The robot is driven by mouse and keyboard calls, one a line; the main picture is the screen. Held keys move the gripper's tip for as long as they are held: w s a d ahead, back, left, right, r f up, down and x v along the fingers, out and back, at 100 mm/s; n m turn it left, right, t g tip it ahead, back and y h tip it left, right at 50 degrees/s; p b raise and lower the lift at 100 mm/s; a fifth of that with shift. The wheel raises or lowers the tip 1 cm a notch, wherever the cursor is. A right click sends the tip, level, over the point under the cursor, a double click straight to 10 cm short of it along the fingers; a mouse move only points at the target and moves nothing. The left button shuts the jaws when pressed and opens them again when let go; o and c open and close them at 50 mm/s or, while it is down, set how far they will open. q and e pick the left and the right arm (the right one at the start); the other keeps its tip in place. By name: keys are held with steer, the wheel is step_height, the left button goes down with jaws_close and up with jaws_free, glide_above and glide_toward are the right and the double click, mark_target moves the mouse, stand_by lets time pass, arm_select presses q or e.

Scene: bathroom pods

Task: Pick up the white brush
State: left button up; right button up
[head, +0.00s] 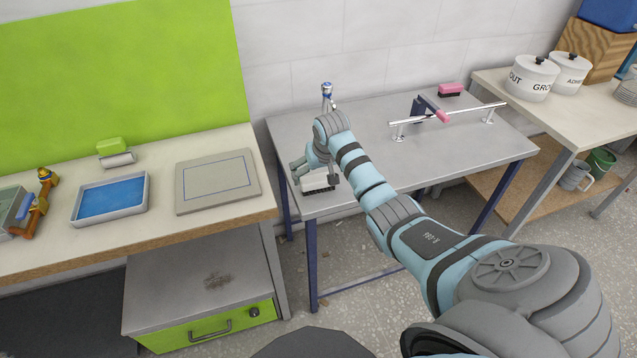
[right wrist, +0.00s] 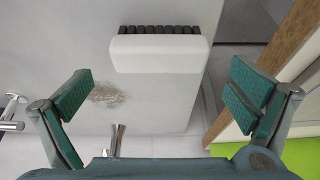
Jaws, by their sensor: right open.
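The white brush (head: 318,183) lies on the grey metal table (head: 400,160), near its left front corner. In the right wrist view the white brush (right wrist: 160,54) shows a white body and a row of dark bristles, at top centre. My right gripper (head: 313,170) is low over the table at the brush and partly hides it in the head view. In the right wrist view my right gripper (right wrist: 162,92) has its fingers wide apart with nothing between them; the brush appears beyond the fingertips. My left gripper is out of view.
A metal fitting with a blue top (head: 327,92) stands at the table's back left. A chrome rail (head: 465,118) and a pink-and-black brush (head: 450,90) are to the right. A wooden bench holds a blue tray (head: 112,198) and a grey board (head: 217,181) on the left.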

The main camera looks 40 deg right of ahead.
mark_target(318, 177)
steer(key=b+x, duration=0.1)
steer(key=x, duration=0.3)
steer(key=shift+w+a+f, duration=0.1)
steer(key=shift+f, duration=0.1)
steer(key=shift+w+f+b, duration=0.15)
steer(key=shift+f+b, duration=0.15)
steer(key=shift+f, duration=0.05)
steer(key=shift+s+r, duration=0.15)
steer(key=shift+s, duration=0.05)
steer(key=shift+c, duration=1.2)
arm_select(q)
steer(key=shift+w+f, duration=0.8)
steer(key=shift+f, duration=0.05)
arm_select(e)
steer(key=c, duration=0.8)
steer(key=shift+o, duration=0.2)
steer(key=shift+r+p, duration=0.3)
steer(key=shift+r, duration=0.3)
arm_select(q)
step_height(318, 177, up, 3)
steer(key=p, duration=0.3)
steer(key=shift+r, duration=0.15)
arm_select(e)
step_height(318, 177, up, 19)
